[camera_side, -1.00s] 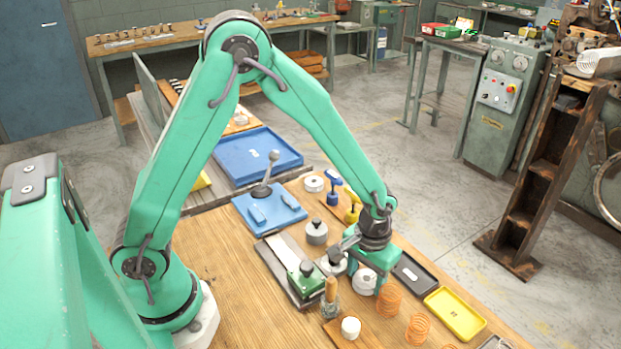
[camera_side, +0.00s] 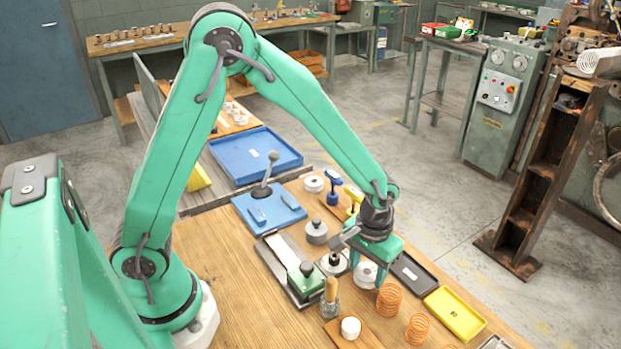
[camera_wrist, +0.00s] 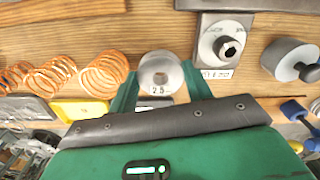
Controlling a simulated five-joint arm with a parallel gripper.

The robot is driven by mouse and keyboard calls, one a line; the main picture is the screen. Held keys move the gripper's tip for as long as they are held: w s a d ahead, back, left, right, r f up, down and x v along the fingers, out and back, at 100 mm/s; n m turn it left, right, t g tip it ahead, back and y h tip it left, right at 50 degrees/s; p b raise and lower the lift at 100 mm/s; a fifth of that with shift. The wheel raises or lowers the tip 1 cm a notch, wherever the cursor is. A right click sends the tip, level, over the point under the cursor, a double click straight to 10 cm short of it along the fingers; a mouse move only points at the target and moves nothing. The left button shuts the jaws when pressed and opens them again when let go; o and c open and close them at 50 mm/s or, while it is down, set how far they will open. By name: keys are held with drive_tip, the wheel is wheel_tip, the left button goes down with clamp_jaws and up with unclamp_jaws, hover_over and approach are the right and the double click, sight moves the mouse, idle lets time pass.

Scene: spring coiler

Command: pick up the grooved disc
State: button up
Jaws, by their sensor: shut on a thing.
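The grooved disc (camera_side: 365,274) is a pale grey-white round piece with a centre hole. In the wrist view the disc (camera_wrist: 161,73) shows its face with the hole and a "2.5" mark. My gripper (camera_side: 370,270) is shut on it, with one green finger on each side. In the wrist view my gripper (camera_wrist: 160,85) has its fingers at the left and right edges of the disc. The disc appears slightly above the wooden bench, though its lower edge is partly hidden by a finger in the side view.
Orange coil springs (camera_side: 389,299) stand close at the right front. A black tray (camera_side: 413,273) and a yellow tray (camera_side: 455,313) lie to the right. Bare bench lies at left front.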

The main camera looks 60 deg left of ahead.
drive_tip(key=shift+s+d+r, duration=0.2)
drive_tip(key=shift+r, duration=0.45)
drive_tip(key=shift+s+d+r, duration=0.15)
drive_tip(key=shift+r, duration=0.45)
drive_tip(key=s+d+r, duration=0.6)
drive_tip(key=s+d, duration=0.1)
drive_tip(key=s, duration=0.1)
drive_tip(key=shift+r, duration=0.3)
drive_tip(key=shift+r, duration=1.05)
drive_tip(key=shift+a, duration=0.1)
drive_tip(key=w+a+f+n, duration=0.1)
drive_tip(key=w+a+n, duration=0.2)
drive_tip(key=a, duration=0.6)
drive_tip(key=w+a+f+n, duration=0.1)
drive_tip(key=w+a+n, duration=0.25)
drive_tip(key=a, duration=0.65)
drive_tip(key=s+a+f+n, duration=0.1)
drive_tip(key=s+a+n, duration=0.1)
drive_tip(key=a, duration=0.7)
drive_tip(key=s+a+f+n, duration=0.1)
drive_tip(key=a+n, duration=0.2)
drive_tip(key=a, duration=0.7)
drive_tip(key=shift+s, duration=0.4)
